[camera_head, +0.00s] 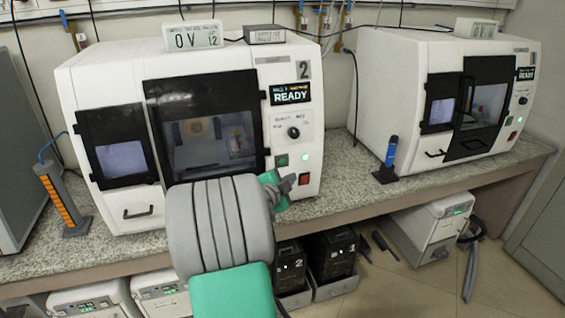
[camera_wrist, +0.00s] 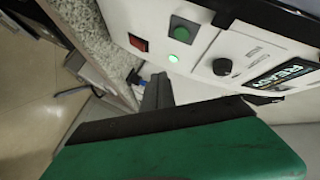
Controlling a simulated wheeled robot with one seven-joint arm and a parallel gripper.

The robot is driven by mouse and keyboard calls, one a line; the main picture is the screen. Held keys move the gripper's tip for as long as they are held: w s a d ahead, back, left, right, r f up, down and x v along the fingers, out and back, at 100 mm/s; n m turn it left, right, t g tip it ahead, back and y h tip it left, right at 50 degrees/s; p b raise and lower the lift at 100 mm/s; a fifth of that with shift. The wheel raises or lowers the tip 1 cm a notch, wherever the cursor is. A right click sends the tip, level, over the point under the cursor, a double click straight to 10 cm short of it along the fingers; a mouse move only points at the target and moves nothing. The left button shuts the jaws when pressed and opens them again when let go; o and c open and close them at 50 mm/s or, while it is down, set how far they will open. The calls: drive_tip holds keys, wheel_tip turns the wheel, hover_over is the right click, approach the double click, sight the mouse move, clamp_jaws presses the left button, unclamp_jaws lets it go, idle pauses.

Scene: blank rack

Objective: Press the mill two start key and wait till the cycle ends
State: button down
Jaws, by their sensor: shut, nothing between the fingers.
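Mill two (camera_head: 215,84) is the white machine on the left of the bench, with a "2" on its front. Its display (camera_head: 290,93) reads READY. The green key (camera_head: 282,160) sits low on its right-hand panel and also shows in the wrist view (camera_wrist: 184,29). A red key (camera_head: 304,179) is beside it, and a lit green lamp (camera_head: 304,157) is close by. My gripper (camera_head: 288,184) is shut and empty, in front of the panel's lower part. In the wrist view its dark fingers (camera_wrist: 157,92) appear apart from the green key.
A second white mill (camera_head: 425,60), also reading READY, stands at the right. A black knob (camera_head: 293,132) is above the keys. An orange-marked post (camera_head: 60,200) and a blue item on a black stand (camera_head: 388,160) are on the speckled bench (camera_head: 345,190). Bench between mills is mostly clear.

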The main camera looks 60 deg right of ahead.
sight(282, 162)
drive_tip(key=w+d+b, duration=0.1)
drive_tip(key=w+d, duration=0.3)
drive_tip(key=shift+w+d+f, duration=0.2)
drive_tip(key=shift+d, duration=0.05)
drive_tip(key=shift+w+d+f+b, duration=0.1)
drive_tip(key=shift+w+b, duration=0.05)
drive_tip(key=shift+b, duration=0.55)
idle(1.3)
drive_tip(key=shift+w+d+b, duration=0.15)
drive_tip(key=shift+d+b, duration=0.05)
drive_tip(key=shift+b, duration=0.1)
